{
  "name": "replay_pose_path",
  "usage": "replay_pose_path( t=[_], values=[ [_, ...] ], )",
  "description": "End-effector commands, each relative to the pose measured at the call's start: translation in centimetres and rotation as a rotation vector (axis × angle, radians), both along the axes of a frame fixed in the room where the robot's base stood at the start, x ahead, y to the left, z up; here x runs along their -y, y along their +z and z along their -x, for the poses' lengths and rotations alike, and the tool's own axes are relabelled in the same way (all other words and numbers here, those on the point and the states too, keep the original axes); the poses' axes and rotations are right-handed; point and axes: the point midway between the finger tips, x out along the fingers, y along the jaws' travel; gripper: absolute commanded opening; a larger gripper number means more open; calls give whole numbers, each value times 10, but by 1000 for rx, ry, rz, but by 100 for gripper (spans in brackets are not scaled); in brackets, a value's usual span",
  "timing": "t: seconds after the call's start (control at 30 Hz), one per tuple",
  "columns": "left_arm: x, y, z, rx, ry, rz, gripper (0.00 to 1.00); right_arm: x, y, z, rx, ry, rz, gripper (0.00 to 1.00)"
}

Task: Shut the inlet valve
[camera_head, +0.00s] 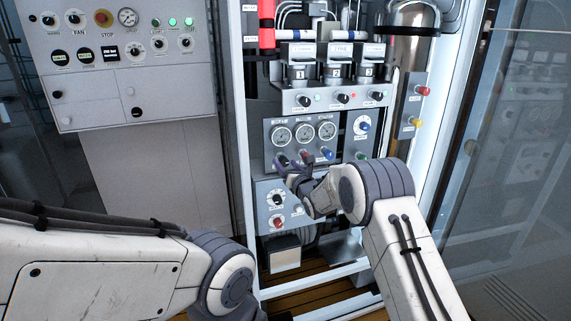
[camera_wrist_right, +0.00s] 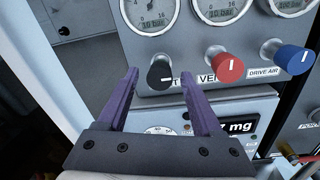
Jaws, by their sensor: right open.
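A black knob (camera_wrist_right: 160,75) sits under the left gauge in the right wrist view; its label is mostly hidden, so I cannot confirm that it is the inlet valve. A red knob (camera_wrist_right: 224,66), whose label is partly covered, and a blue knob (camera_wrist_right: 294,58) labelled DRIVE AIR stand to its right. My right gripper (camera_wrist_right: 158,78) is open, with its purple fingertips to either side of the black knob in the picture; contact cannot be told. In the head view the right gripper (camera_head: 286,168) is at the lower left of the gauge panel. My left gripper is out of view.
Several gauges (camera_head: 304,132) sit above the knobs. A lower panel with a dial (camera_head: 277,199) and red button (camera_head: 277,222) is just below my right gripper. The white cabinet frame (camera_head: 238,130) stands close at left. A switch panel (camera_head: 120,60) is at the upper left.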

Motion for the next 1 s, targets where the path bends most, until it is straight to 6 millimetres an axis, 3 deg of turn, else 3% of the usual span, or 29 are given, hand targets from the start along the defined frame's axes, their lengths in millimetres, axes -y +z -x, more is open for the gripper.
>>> replay_pose_path(
  t=[0.37, 0.4, 0.57, 1.0],
  values=[
    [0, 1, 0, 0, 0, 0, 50, -2, 0, -4, -1, 0, 0, 67],
    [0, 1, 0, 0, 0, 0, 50, -2, 0, -4, -1, 0, 0, 60],
    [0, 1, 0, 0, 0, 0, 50, -2, 0, -4, 0, 0, 0, 0],
    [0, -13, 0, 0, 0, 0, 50, -1, -3, -4, -22, -1, -70, 0]
  ],
)
